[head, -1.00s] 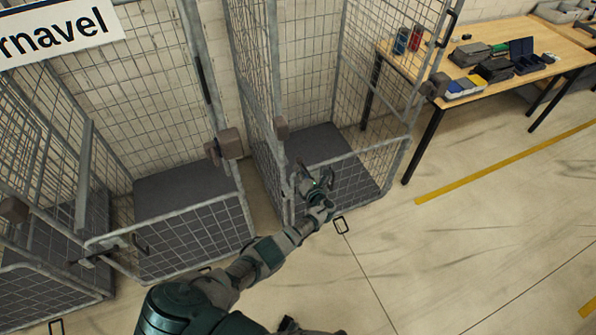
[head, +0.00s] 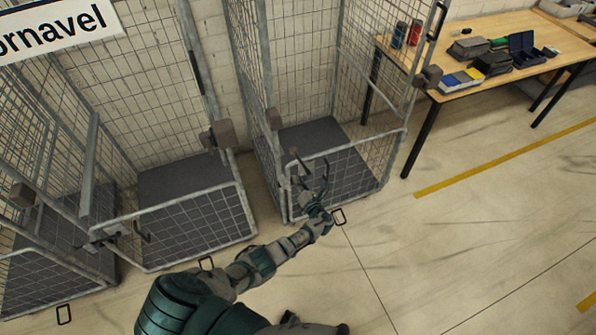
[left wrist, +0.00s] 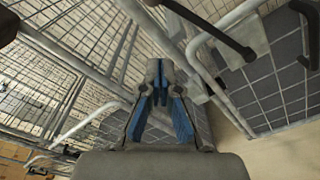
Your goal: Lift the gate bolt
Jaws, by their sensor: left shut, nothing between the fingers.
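The right mesh cage (head: 345,160) has a low front gate (head: 350,170). A dark bent handle, which looks like the gate bolt (head: 297,157), stands at the left end of this gate. My left gripper (head: 308,180) is just in front of that gate end, close to the handle; I cannot tell whether it touches. In the left wrist view the left gripper (left wrist: 158,85) has its fingers together with nothing between them. A black handle (left wrist: 215,30) runs beyond the fingers to the upper right there. My right gripper is not in view.
A middle cage (head: 190,205) and a left cage (head: 50,275) stand to the left with their own gates. Black floor loops (head: 339,217) stick out at the cage feet. A table (head: 490,85) with boxes stands at the right. The floor in front is free.

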